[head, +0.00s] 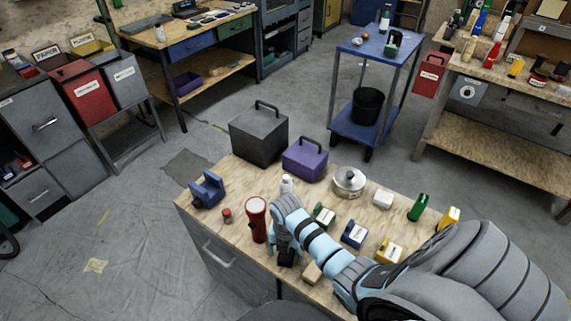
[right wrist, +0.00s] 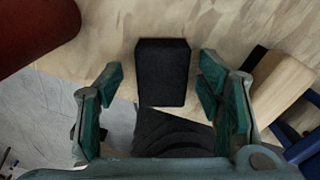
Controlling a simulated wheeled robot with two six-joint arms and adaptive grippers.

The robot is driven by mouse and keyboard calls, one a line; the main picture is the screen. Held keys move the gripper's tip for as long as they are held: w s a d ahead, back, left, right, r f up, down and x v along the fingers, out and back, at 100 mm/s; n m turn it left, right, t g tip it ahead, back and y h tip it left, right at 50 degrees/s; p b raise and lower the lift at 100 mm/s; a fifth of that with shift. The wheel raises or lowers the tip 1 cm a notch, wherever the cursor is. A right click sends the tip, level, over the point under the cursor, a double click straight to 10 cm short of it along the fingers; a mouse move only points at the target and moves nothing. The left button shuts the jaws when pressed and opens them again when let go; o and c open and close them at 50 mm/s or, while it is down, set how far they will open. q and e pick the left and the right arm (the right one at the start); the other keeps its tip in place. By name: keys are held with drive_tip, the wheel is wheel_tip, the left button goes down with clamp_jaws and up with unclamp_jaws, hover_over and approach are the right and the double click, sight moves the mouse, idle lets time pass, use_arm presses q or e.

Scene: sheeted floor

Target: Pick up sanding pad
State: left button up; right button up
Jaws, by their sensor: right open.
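A dark block, which looks like the sanding pad, lies on the wooden bench top (head: 218,180) near its front edge. In the right wrist view this black pad (right wrist: 163,72) sits between the two fingers, with clear gaps on both sides. My right gripper (right wrist: 160,85) is open and empty, with teal finger pads. In the head view my right gripper (head: 284,248) points down over the pad beside the red flashlight, and the arm hides part of this spot. My left gripper is not in view.
A red flashlight (head: 255,220) stands close on the left and a small wooden block (head: 312,271) lies close on the right. A blue tool (head: 207,190), a purple box (head: 305,158), a dark box (head: 259,135) and a round tin (head: 348,181) stand farther off.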

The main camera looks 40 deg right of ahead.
drive_tip(key=shift+f, duration=0.4)
drive_tip(key=shift+s+r, duration=0.15)
drive_tip(key=shift+s, duration=0.05)
drive_tip(key=shift+c, duration=0.2)
drive_tip(key=c, duration=1.2)
drive_tip(key=shift+r, duration=0.1)
wheel_tip(320, 180, up, 20)
drive_tip(key=p, duration=0.7)
drive_tip(key=shift+p, duration=0.35)
